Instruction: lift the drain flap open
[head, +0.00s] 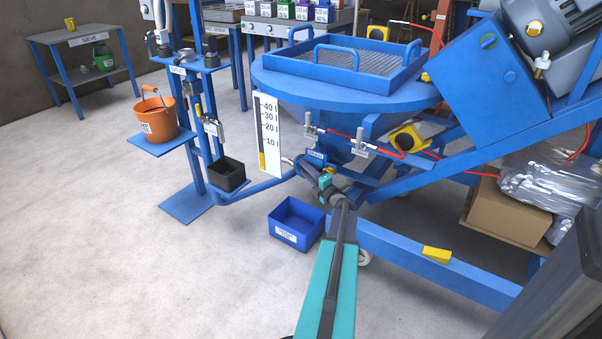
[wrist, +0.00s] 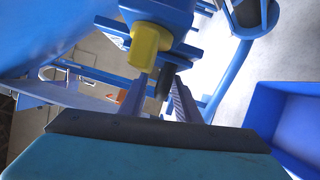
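The drain sits under the blue hopper (head: 350,150), beside a small blue label. In the wrist view a blue drain fitting (wrist: 172,14) carries a yellow cylinder (wrist: 148,45). A short black grip (wrist: 165,82) shows below it; I cannot tell for certain that it belongs to the flap. My gripper (wrist: 160,84) is open, with its fingers apart on either side of the black grip. The grip is nearer the right finger; contact is not clear. In the head view my gripper (head: 308,172) is at the drain, partly hidden by my wrist. The flap itself is not clearly visible.
A blue bin (head: 296,238) stands on the floor below; it also shows in the wrist view (wrist: 258,115). A black box (head: 226,172) sits on a blue arm to the left. A frame beam (head: 400,262) runs at right. Floor at front left is clear.

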